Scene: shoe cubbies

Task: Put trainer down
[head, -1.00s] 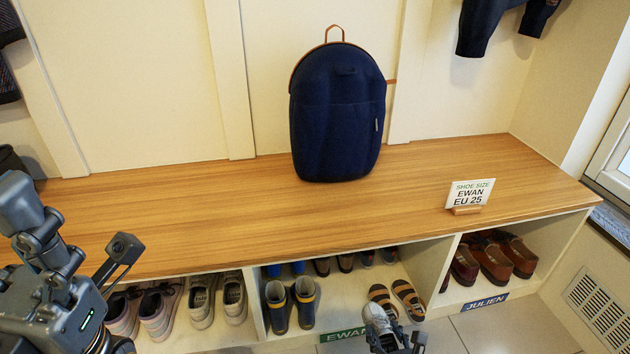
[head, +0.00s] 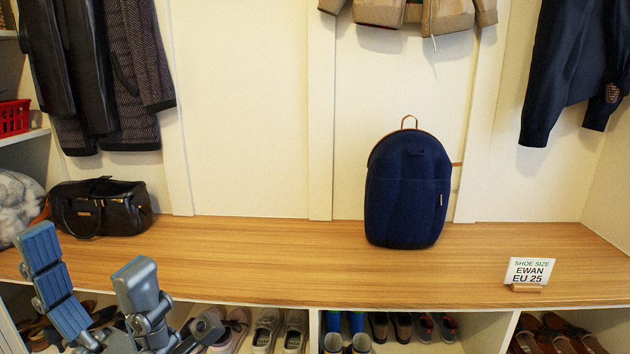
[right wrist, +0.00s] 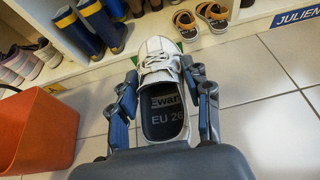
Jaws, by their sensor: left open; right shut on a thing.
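A white-grey trainer (right wrist: 161,62) is between the fingers of my right gripper (right wrist: 163,92) in the right wrist view, toe pointing toward the cubbies. The gripper is shut on it, one finger on each side. Its dark insole reads "EWAN" and "EU 26". The trainer appears held over the tiled floor; its height is hard to tell. The size sign (head: 529,270) on the bench (head: 270,262) reads "SHOE SIZE EWAN EU 25". My left gripper (head: 92,280) is open and empty at the lower left of the head view. The right gripper is not in the head view.
Cubbies under the bench hold navy boots (right wrist: 92,22), brown sandals (right wrist: 186,24) and other shoes. The blue "JULIEN" label (right wrist: 297,15) is at right. An orange bin (right wrist: 40,130) stands left. A navy backpack (head: 408,195) and black bag (head: 100,207) occupy the bench; its middle is clear.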

